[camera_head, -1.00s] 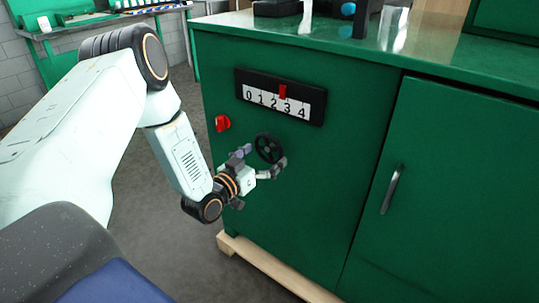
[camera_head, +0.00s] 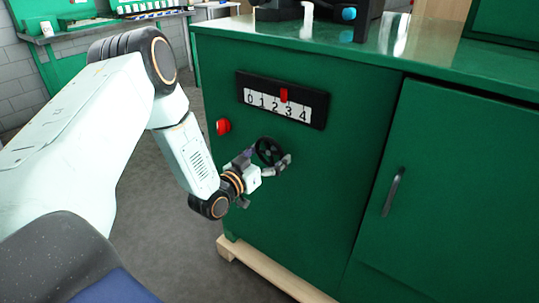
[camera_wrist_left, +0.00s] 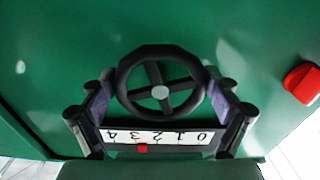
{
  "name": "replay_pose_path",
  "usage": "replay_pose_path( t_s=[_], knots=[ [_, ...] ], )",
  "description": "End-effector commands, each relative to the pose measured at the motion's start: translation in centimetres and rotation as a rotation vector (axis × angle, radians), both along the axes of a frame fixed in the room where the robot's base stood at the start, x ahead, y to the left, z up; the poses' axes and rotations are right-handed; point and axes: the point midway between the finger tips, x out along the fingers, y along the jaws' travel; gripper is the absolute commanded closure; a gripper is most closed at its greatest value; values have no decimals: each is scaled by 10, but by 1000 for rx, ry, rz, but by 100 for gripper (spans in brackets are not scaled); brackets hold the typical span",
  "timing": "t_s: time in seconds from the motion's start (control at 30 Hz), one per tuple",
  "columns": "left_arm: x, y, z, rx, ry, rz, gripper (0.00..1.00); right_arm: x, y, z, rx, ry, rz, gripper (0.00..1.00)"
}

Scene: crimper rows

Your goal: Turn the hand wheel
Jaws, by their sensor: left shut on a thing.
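The black hand wheel (camera_head: 268,150) with spokes sits on the green cabinet's front, below a number scale. My left gripper (camera_head: 269,160) is at the wheel, its fingers on either side of the rim. In the left wrist view the wheel (camera_wrist_left: 160,91) sits between the two fingers, and the gripper (camera_wrist_left: 160,82) is shut on it. The scale (camera_head: 280,102) runs from 0 to 4, and its red pointer (camera_head: 284,95) stands just short of 3, on the 2 side. The right gripper is not in view.
A red knob (camera_head: 223,127) is left of the wheel on the green cabinet (camera_head: 310,190). A door handle (camera_head: 392,192) is to the right. A wooden base (camera_head: 270,272) runs under the cabinet. Open grey floor (camera_head: 160,240) lies to the left.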

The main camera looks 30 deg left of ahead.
Motion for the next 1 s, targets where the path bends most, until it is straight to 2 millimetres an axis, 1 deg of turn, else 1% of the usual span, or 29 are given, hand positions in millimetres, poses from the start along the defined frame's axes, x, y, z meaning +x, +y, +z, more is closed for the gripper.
replay_pose_path(
  t_s=[0.17,0.3,0.5,0.63,0.87,0.9,1.0],
  knots=[
    [0,0,1,41,-1,-2,43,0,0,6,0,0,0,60],
    [0,0,3,158,-9,-3,43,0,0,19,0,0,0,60],
    [1,2,2,294,-22,-3,43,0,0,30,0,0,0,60],
    [1,2,1,323,-25,-3,43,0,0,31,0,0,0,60],
    [1,2,1,324,-26,-2,43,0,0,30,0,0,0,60],
    [1,2,1,323,-26,-2,11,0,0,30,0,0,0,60],
    [1,2,1,323,-26,-2,2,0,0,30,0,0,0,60]
  ],
)
